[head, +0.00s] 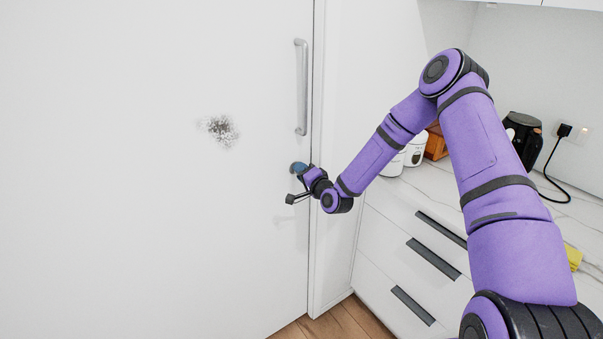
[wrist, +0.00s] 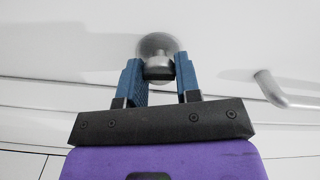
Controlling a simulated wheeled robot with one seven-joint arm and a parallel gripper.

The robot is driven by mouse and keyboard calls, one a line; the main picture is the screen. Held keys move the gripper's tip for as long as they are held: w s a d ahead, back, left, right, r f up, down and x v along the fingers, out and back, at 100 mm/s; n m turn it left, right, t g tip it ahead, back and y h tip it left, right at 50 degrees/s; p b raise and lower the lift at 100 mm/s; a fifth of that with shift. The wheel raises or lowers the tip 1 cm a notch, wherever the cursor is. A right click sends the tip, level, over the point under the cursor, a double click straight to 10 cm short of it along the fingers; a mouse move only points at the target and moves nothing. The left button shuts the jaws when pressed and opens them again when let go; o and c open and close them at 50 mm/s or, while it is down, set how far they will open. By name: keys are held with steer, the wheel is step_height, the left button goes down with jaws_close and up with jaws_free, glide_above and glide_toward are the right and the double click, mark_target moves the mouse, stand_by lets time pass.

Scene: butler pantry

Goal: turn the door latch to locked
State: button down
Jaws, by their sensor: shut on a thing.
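The door latch (wrist: 157,44) is a round metal plate with a short grey turn piece on the white door (head: 150,200). In the wrist view, the two blue fingers of my gripper (wrist: 159,73) stand on either side of the turn piece, and my gripper is shut on it. In the head view, my gripper (head: 298,169) is at the door's right edge, below the long handle, and hides the latch there. The turn piece's exact angle is hard to tell.
A long metal door handle (head: 301,88) stands above my gripper; it shows at the right in the wrist view (wrist: 272,88). To the right is a drawer unit (head: 400,255) with a marble counter, holding white canisters (head: 404,155), a wooden box and a black appliance (head: 523,137).

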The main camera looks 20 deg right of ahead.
steer(key=shift+m, duration=0.6)
steer(key=c, duration=0.8)
jaws_free()
steer(key=v, duration=1)
steer(key=shift+s+d, duration=0.15)
steer(key=shift+s, duration=0.25)
